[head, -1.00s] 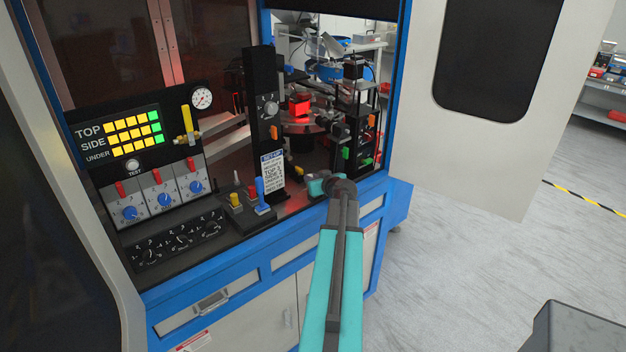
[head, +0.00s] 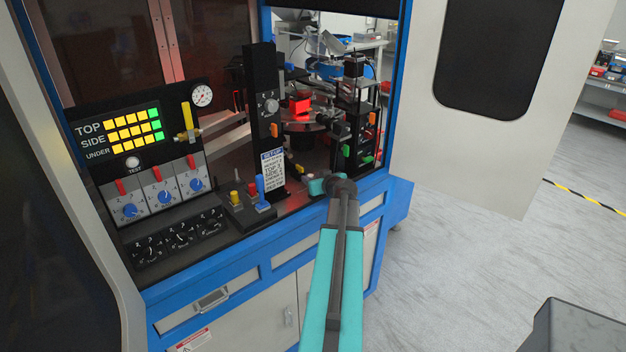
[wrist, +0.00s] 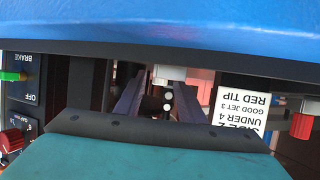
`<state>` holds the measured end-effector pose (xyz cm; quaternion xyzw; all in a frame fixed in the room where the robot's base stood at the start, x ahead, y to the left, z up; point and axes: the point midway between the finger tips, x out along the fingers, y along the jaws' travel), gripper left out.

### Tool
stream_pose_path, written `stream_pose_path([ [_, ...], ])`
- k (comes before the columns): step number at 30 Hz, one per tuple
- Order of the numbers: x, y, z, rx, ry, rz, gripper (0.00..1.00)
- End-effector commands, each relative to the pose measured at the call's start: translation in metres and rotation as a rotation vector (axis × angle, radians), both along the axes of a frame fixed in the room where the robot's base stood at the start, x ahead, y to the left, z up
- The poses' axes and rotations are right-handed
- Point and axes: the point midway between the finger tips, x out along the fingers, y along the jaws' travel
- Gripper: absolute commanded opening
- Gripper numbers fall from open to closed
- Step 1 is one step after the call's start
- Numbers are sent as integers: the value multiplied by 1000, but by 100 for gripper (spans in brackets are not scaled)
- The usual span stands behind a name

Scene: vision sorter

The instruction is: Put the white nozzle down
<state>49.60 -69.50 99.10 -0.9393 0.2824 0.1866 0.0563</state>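My gripper (wrist: 157,100) shows in the wrist view as two dark fingers with a gap between them. A pale, whitish block (wrist: 170,73) lies at the far end of the fingers and may be the white nozzle. I cannot tell whether the fingers grip it. In the head view my teal arm reaches to the machine's front ledge and hides the fingertips.
The sorter's blue front edge (head: 240,252) runs below the arm. Left of the wrist stand a blue peg (head: 261,188), a yellow knob (head: 235,198) and a black post with a printed setup card (head: 273,168). A black module (head: 358,135) stands behind the wrist.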

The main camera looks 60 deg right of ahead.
Motion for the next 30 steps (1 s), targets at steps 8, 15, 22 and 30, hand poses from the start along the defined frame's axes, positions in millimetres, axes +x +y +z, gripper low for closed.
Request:
stream_pose_path([
  [8,0,0,3,0,0,0,35],
  [15,-13,9,7,-1,-1,-1,35],
  [22,-32,22,16,-2,0,-1,35],
  [30,-56,37,28,-2,0,-2,35],
])
